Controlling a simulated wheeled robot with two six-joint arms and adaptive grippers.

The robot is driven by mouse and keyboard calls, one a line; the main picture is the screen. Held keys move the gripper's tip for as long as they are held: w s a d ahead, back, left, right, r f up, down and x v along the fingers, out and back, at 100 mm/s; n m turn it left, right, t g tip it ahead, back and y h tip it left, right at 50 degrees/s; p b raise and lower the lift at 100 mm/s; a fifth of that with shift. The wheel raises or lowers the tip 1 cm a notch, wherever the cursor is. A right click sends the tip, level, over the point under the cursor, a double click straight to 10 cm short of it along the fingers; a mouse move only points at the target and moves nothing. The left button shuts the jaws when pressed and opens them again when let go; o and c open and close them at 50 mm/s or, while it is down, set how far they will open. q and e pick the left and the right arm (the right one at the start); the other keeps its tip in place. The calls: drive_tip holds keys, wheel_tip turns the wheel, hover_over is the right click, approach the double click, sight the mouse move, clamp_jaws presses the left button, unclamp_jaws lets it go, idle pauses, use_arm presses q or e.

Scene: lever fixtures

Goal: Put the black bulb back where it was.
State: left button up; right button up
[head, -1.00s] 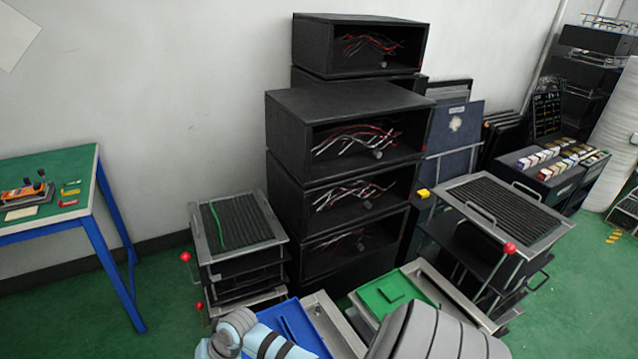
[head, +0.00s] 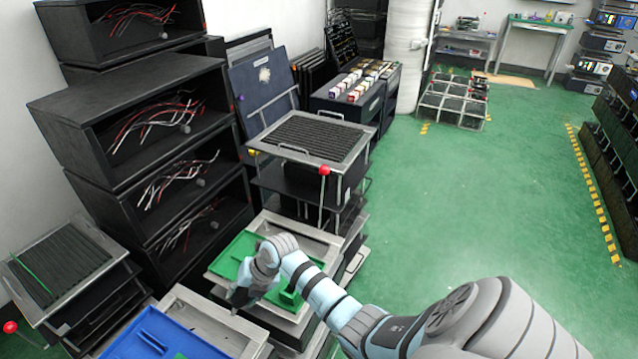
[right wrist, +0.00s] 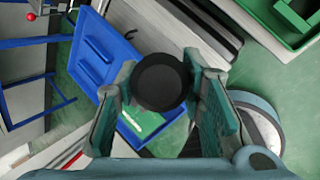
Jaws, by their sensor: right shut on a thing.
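The black bulb (right wrist: 160,82) shows in the right wrist view as a dark round end between the two fingers of my right gripper (right wrist: 158,88). The gripper is shut on it. In the head view my right gripper (head: 240,294) is low, at the near edge of the green tray (head: 236,250), beside the blue tray (head: 165,335). The bulb cannot be made out there. In the right wrist view the blue tray (right wrist: 98,52) lies below and left of the bulb, apparently clear of it. My left gripper is not in view.
A ridged rack with a red-knobbed lever (head: 324,171) stands behind the green tray. Another ridged rack (head: 62,262) stands at the left, with a red knob (head: 10,327) near it. Black open boxes with wires (head: 150,120) are stacked behind.

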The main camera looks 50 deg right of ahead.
drive_tip(key=d+r+n+h+b, duration=0.4)
drive_tip(key=d+r+n+b, duration=0.4)
drive_tip(key=d+b, duration=0.5)
drive_tip(key=shift+m, duration=0.6)
drive_tip(key=f+b, duration=0.3)
drive_tip(key=f, duration=0.2)
drive_tip(key=f+b, duration=0.4)
drive_tip(key=f, duration=0.2)
drive_tip(key=s+d+f+b, duration=0.1)
drive_tip(key=f+b, duration=0.2)
drive_tip(key=f, duration=0.2)
drive_tip(key=shift+s+f+b, duration=0.1)
drive_tip(key=shift+f+b, duration=0.2)
drive_tip(key=shift+b, duration=0.05)
drive_tip(key=shift+f, duration=0.25)
drive_tip(key=shift+r, duration=0.1)
